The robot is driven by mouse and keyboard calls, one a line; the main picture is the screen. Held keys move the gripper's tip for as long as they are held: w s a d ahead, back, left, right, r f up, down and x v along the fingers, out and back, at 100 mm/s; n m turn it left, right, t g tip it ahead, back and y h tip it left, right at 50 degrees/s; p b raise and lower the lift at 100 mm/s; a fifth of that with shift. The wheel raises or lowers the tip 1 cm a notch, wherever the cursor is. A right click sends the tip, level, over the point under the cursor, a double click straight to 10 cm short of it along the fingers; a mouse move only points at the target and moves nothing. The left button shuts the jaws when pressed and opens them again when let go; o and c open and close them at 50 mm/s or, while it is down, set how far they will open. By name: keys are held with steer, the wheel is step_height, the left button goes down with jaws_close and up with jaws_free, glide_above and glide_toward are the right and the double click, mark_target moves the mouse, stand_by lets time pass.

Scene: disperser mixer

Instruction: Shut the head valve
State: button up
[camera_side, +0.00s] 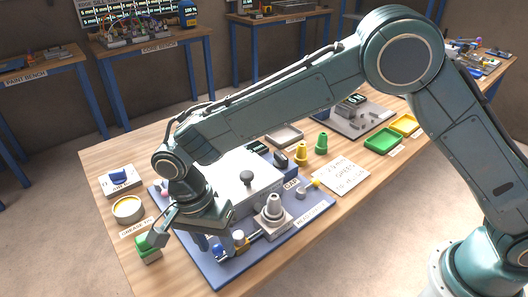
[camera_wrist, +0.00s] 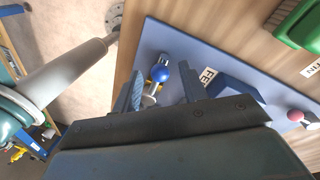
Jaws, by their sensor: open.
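My gripper (camera_side: 208,242) is open and low over the front left of the blue base plate (camera_side: 262,254). In the wrist view, my gripper (camera_wrist: 163,88) shows its two dark fingers apart. A blue ball knob (camera_wrist: 161,73) on a metal fitting appears between and just beyond the fingertips. I cannot tell whether they touch it. In the side view, a blue part (camera_side: 218,250) sits beside the fingers, partly hidden. I cannot tell which part is the head valve.
A green block (camera_side: 148,249) and a round cup (camera_side: 128,208) stand left of the plate. A grey housing with a black knob (camera_side: 247,178) rises behind my gripper. In the wrist view, a pink ball (camera_wrist: 295,115) lies right.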

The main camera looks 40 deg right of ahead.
steer(key=shift+f, duration=0.1)
jaws_close()
steer(key=shift+s, duration=0.15)
steer(key=s+n, duration=0.1)
steer(key=n, duration=0.3)
steer(key=shift+s+d+t+h, duration=0.1)
steer(key=shift+s+t+h, duration=0.2)
steer(key=shift+s, duration=0.05)
steer(key=n, duration=0.1)
steer(key=s+n, duration=0.1)
steer(key=n, duration=0.1)
steer(key=shift+s+d+n+t, duration=0.25)
steer(key=shift+d+n+t, duration=0.05)
steer(key=shift+d+n, duration=0.1)
steer(key=n, duration=0.2)
steer(key=s+d+n, duration=0.1)
steer(key=n, duration=0.1)
steer(key=shift+s+d+t, duration=0.15)
steer(key=shift+d+t, duration=0.05)
steer(key=shift+t, duration=0.2)
steer(key=shift+s+d+n+t, duration=0.2)
steer(key=shift+d+n, duration=0.2)
steer(key=shift+n, duration=0.65)
steer(key=shift+s+d+n+t, duration=0.2)
steer(key=shift+d+n, duration=0.2)
steer(key=shift+n, duration=0.65)
steer(key=shift+w, duration=0.1)
